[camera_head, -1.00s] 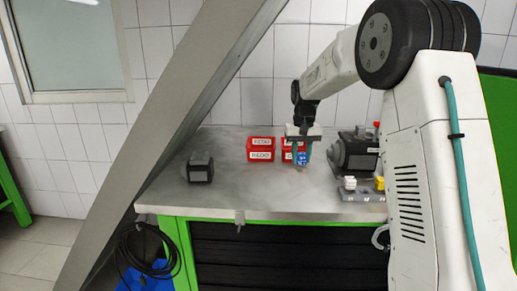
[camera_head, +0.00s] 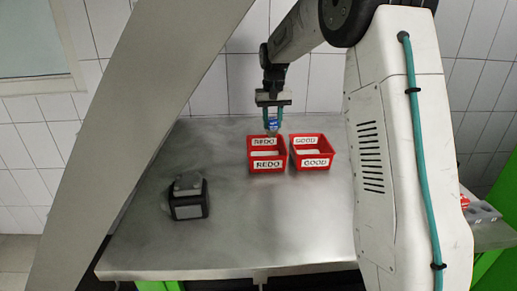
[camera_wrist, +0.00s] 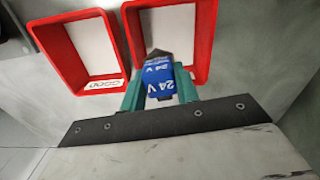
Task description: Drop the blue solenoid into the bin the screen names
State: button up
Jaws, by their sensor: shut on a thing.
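My gripper (camera_head: 273,125) is shut on the blue solenoid (camera_wrist: 160,80), which has white "24 V" lettering. Its teal fingers clasp the solenoid from both sides. In the head view the solenoid appears at the back edge of the red REDO bin (camera_head: 283,160); its height above the rim is hard to judge. In the wrist view the solenoid overlaps the opening of the right-hand red bin (camera_wrist: 208,50). The red GOOD bin (camera_head: 326,155) stands right of REDO in the head view and left in the wrist view (camera_wrist: 57,50). No readable screen shows.
A dark boxy device (camera_head: 188,199) stands on the left of the steel bench (camera_head: 240,225). The bench is bare in front of the bins. A slanted grey beam (camera_head: 140,130) crosses the left of the head view. The tiled wall is behind the bench.

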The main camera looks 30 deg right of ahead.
aim_at(271, 135)
jog(key=shift+w, duration=0.25)
jog(key=shift+w+a+f, duration=0.1)
jog(key=shift+f, duration=2.85)
jog(key=o, duration=1.2)
notch_tip(271, 135, up, 8)
jog(key=shift+f, duration=0.1)
